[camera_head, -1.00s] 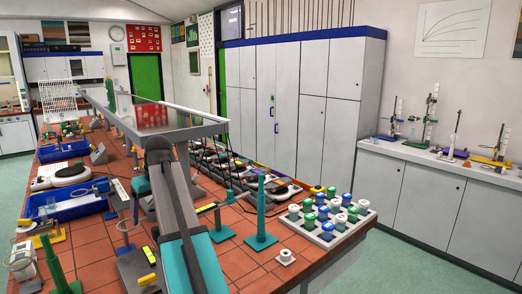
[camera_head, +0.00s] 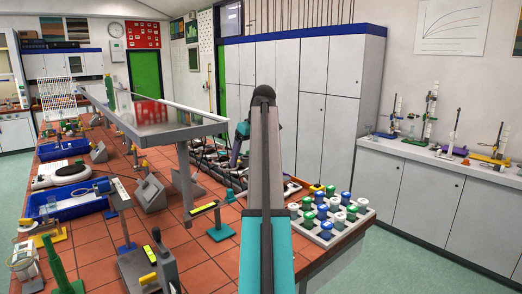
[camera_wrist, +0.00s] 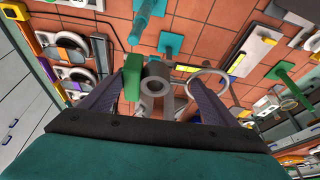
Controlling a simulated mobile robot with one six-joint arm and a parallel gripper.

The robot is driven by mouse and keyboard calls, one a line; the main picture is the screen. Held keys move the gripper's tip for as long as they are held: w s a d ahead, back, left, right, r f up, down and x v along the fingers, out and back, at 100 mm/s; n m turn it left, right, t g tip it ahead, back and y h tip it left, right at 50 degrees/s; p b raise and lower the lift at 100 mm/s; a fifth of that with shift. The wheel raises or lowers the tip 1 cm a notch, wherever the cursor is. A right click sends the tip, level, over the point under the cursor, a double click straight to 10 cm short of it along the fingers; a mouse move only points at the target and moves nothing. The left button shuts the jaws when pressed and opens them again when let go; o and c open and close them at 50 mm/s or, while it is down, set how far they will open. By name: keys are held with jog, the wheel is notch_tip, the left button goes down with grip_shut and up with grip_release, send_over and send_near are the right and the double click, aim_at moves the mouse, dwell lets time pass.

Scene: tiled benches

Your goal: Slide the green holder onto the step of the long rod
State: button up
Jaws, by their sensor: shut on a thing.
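My gripper (camera_wrist: 152,92) is shut on the green holder. The holder's green block (camera_wrist: 132,78) shows beside the left fingertip in the wrist view, above the bench. A tall teal rod (camera_wrist: 149,12) stands upright on the bench, at the top of the wrist view and apart from the holder. Whether it is the long rod is unclear, and its step cannot be made out. In the head view my arm covers the holder and this rod.
A green rod (camera_head: 60,266) on a stand is at the near left. A tray of coloured-capped jars (camera_head: 328,238) lies right of my arm. A long raised grey rail (camera_head: 178,132) spans the bench. Blue trays (camera_head: 72,198) line the left. Bare tiles show at the front.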

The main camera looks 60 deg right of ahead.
jog(key=s+d, duration=0.1)
jog(key=s+d+r, duration=0.2)
jog(key=d, duration=0.1)
jog(key=shift+s, duration=0.4)
jog(key=shift+a+p, duration=0.1)
jog(key=shift+p, duration=0.3)
jog(key=shift+f+b, duration=0.55)
jog(key=shift+f, duration=1.85)
jog(key=shift+f, duration=3)
dwell(1.4)
